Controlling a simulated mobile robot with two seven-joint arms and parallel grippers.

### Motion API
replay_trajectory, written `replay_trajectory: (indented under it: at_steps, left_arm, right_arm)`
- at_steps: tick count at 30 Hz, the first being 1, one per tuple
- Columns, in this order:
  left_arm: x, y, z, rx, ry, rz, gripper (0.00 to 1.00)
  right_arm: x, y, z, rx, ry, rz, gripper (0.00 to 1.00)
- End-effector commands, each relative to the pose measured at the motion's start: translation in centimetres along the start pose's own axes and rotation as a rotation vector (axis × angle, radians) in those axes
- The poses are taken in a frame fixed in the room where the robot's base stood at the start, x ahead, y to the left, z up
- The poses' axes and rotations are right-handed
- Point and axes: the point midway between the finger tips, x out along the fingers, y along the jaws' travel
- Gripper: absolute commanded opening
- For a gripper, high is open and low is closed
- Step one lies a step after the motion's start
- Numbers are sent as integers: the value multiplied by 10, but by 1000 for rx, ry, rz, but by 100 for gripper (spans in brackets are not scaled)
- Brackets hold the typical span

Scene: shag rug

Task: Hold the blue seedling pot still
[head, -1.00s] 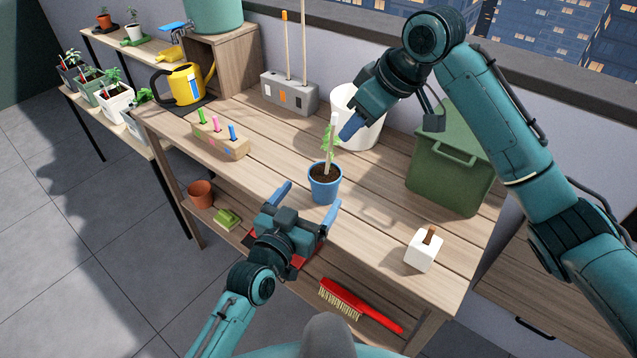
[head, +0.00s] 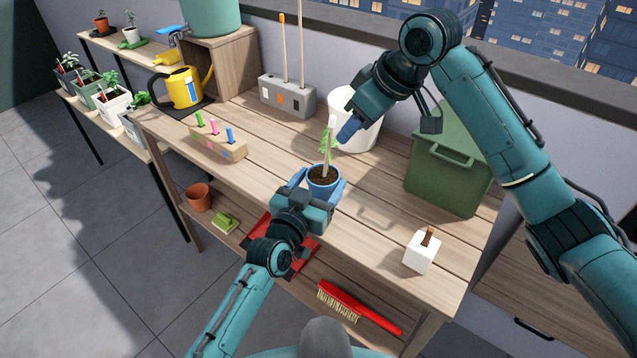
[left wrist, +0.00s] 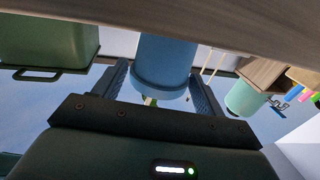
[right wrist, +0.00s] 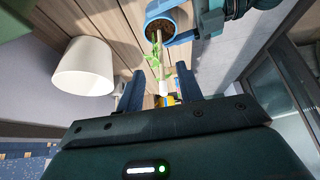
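The blue seedling pot (head: 324,188) stands upright on the bench, holding dark soil, a green seedling (head: 325,146) and a pale stake. My left gripper (head: 318,183) is at the pot with one finger on each side. In the left wrist view the pot (left wrist: 163,65) sits between the spread fingers (left wrist: 161,72), with narrow gaps seeming to show; contact is not clear. My right gripper (head: 348,131) is above and right of the pot, near the stake's white top. In the right wrist view its fingers (right wrist: 160,85) are apart, the stake's top between them and no grip visible.
A white bucket (head: 366,128) and green bin (head: 447,165) stand behind and right. A white block (head: 421,252) is at the front right. A wooden holder with coloured pegs (head: 217,143) and a yellow watering can (head: 183,87) are left. A red brush (head: 358,308) lies below.

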Motion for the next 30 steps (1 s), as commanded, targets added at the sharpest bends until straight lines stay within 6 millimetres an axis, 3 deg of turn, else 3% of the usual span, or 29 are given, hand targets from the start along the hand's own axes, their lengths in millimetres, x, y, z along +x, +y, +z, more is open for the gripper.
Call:
replay_trajectory:
  at_steps: [12,13,22,30]
  left_arm:
    - [0,0,0,0,0,0,36]
    - [0,0,0,0,0,0,65]
    - [0,0,0,0,0,0,89]
    - [-2,0,0,0,-1,0,89]
  right_arm:
    - [0,0,0,0,0,0,36]
    - [0,0,0,0,0,0,36]
    - [0,0,0,0,0,0,36]
    - [0,0,0,0,0,0,36]
